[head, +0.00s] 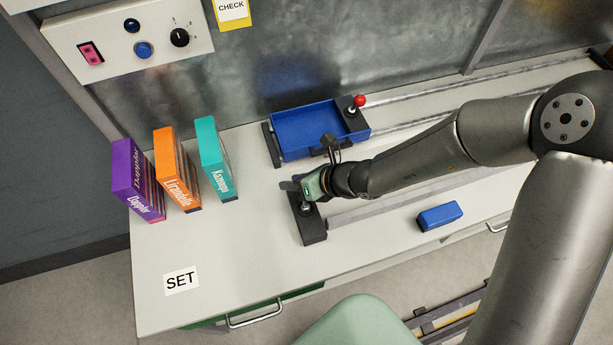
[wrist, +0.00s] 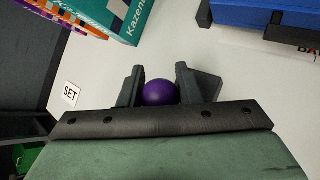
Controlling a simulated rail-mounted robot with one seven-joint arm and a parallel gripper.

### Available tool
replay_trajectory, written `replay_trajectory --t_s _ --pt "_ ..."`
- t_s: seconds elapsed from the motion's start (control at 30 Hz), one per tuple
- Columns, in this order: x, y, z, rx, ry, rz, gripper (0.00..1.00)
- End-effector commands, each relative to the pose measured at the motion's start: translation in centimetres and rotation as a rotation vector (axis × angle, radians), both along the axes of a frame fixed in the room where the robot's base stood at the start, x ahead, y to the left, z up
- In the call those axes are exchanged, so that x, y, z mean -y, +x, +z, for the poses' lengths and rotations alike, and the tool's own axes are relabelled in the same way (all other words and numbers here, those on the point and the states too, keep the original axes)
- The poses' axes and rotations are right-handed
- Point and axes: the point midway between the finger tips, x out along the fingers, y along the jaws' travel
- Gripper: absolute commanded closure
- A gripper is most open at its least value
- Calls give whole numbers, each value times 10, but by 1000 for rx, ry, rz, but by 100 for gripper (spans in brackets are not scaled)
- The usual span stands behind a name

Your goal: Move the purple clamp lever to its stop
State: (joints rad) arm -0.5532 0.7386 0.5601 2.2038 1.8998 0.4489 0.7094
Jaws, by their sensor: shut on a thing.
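The purple knob (wrist: 160,92) of the clamp lever sits between the two dark fingers of my gripper (wrist: 165,88) in the wrist view. The fingers are shut on it, one on each side. In the head view my gripper (head: 292,187) is above a black clamp base (head: 313,230) on the light bench, left of the middle. The knob is mostly hidden there by my gripper. The lever's shaft is largely hidden, so its angle is hard to tell.
A blue tray (head: 278,150) lies behind my gripper, with a red-knobbed lever (head: 359,101) at its right end. Purple, orange (head: 166,160) and teal books stand left. A blue block (head: 440,216) lies right. The bench's front left, around the SET label (head: 181,282), is otherwise clear.

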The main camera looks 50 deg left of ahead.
Motion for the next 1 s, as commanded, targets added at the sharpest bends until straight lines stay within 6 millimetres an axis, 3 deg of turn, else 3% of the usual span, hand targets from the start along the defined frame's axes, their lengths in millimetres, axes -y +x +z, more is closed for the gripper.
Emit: replay_trajectory --t_s 0.33,0.37,0.43,1.0 --pt "-1 1 0 0 -2 -4 92" --pt "-1 1 0 -1 -1 -3 67" --pt "-1 1 0 -1 -1 -3 48" --pt "8 5 8 0 -1 -4 48"
